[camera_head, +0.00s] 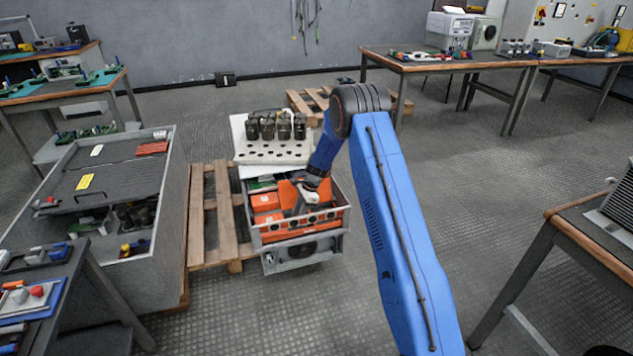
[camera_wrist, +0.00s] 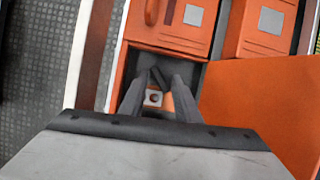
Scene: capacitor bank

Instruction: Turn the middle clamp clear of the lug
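The capacitor bank is a grey crate (camera_head: 257,238) of orange modules (camera_head: 266,201) in front of my arm. My gripper (camera_head: 300,208) reaches down into it, and its tips are hard to make out in the head view. In the wrist view my gripper (camera_wrist: 159,84) has its two dark fingers apart, down in a dark recess between orange blocks. A small dark bar (camera_wrist: 158,77), likely the clamp, lies tilted between the fingertips, with no clear contact. Below it is a pale lug plate (camera_wrist: 153,98) with a round dark centre. The fingers hide the other clamps, if any.
Orange walls and modules (camera_wrist: 168,22) close in around the recess, with a large orange panel (camera_wrist: 265,110) at right. A white perforated rack (camera_head: 270,152) with dark cylinders stands behind the crate. A wooden pallet (camera_head: 212,215) lies to the left.

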